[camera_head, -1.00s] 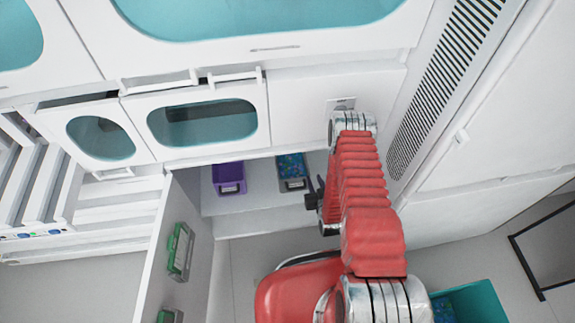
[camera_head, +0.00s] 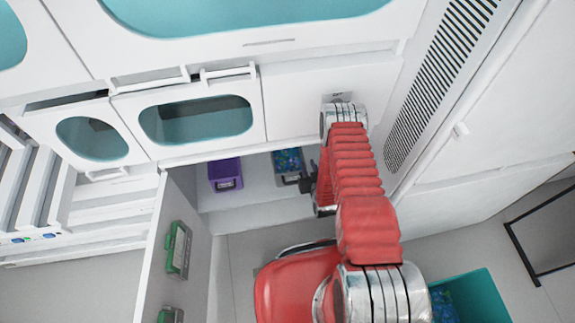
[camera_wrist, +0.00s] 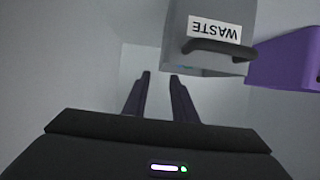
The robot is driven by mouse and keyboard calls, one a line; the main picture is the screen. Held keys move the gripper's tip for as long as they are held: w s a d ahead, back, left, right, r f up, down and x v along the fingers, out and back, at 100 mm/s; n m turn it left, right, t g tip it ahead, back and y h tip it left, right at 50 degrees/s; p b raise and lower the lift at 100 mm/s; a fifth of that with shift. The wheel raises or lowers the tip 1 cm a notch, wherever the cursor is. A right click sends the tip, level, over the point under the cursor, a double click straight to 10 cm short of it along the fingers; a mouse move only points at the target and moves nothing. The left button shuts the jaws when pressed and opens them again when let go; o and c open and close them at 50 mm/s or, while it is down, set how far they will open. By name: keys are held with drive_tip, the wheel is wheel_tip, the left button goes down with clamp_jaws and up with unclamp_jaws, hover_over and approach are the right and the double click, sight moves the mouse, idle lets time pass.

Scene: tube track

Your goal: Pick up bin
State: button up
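A grey bin (camera_wrist: 212,18) with a black handle and a label reading WASTE, upside down in the wrist view, stands ahead of my gripper (camera_wrist: 160,76). In the head view the grey bin (camera_head: 288,161) holds blue-green contents and sits on the shelf of an open low cabinet. My gripper is open and empty in the wrist view, its two dark fingers apart and pointing towards the bin, just short of it. In the head view my gripper (camera_head: 304,184) is mostly hidden behind my red arm, beside the bin's front.
A purple bin (camera_head: 225,174) stands on the same shelf, left of the grey bin. An open white cabinet door (camera_head: 164,245) with green items stands at the left. A teal bin (camera_head: 482,297) with blue contents is on the floor at the lower right.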

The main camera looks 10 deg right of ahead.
sight(302, 154)
drive_tip(key=shift+x, duration=2.4)
drive_tip(key=shift+x, duration=2.6)
drive_tip(key=shift+a+f, duration=0.1)
drive_tip(key=shift+f, duration=0.05)
drive_tip(key=shift+c, duration=0.3)
drive_tip(key=shift+s, duration=0.1)
clamp_jaws()
